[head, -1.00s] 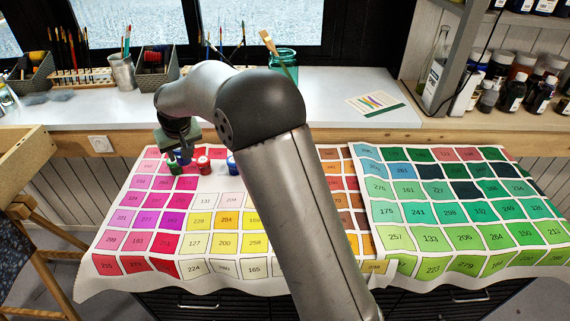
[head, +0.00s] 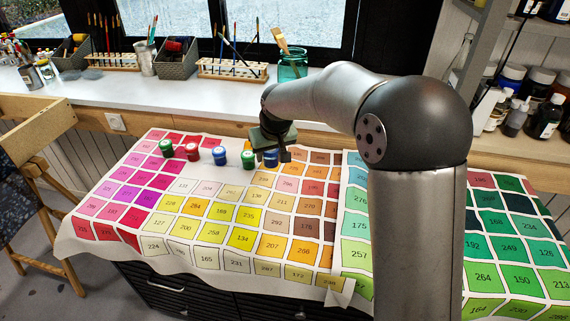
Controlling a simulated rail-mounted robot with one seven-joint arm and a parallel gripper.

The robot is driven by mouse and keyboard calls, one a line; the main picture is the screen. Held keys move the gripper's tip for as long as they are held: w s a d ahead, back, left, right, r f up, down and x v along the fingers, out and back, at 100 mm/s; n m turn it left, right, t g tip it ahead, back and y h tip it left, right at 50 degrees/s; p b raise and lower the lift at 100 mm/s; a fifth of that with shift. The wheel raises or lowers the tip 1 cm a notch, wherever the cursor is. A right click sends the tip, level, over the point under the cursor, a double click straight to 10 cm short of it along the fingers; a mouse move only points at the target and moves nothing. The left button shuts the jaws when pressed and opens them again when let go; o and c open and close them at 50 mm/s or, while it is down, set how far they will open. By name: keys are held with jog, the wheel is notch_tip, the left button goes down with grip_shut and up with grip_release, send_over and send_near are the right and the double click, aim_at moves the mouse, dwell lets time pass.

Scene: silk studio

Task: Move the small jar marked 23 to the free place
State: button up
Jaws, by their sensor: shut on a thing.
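My gripper (head: 272,149) is at the right end of a row of small jars on the colour-chart cloth. The held jar is close to the green one. I cannot read the number 23 on any jar, nor tell whether the held jar touches the cloth.
The cloth (head: 224,276) of numbered colour squares covers the lower table. A second, green-toned cloth (head: 355,226) lies to the right, partly behind my arm. Brushes in holders and a teal glass jar (head: 293,66) stand on the white windowsill counter (head: 210,97).

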jog(key=w+f, duration=0.2)
jog(key=w, duration=0.1)
jog(key=w+f, duration=0.3)
jog(key=w+d+f+p, duration=0.1)
jog(key=w+f, duration=0.1)
jog(key=w, duration=0.1)
jog(key=shift+w+d+f, duration=0.1)
jog(key=shift+w+f, duration=0.1)
jog(key=shift+f, duration=0.05)
jog(key=shift+w+f, duration=0.15)
jog(key=shift+f, duration=0.8)
jog(key=shift+w+f, duration=0.1)
jog(key=shift+f, duration=0.8)
jog(key=shift+f, duration=0.15)
jog(key=o, duration=1)
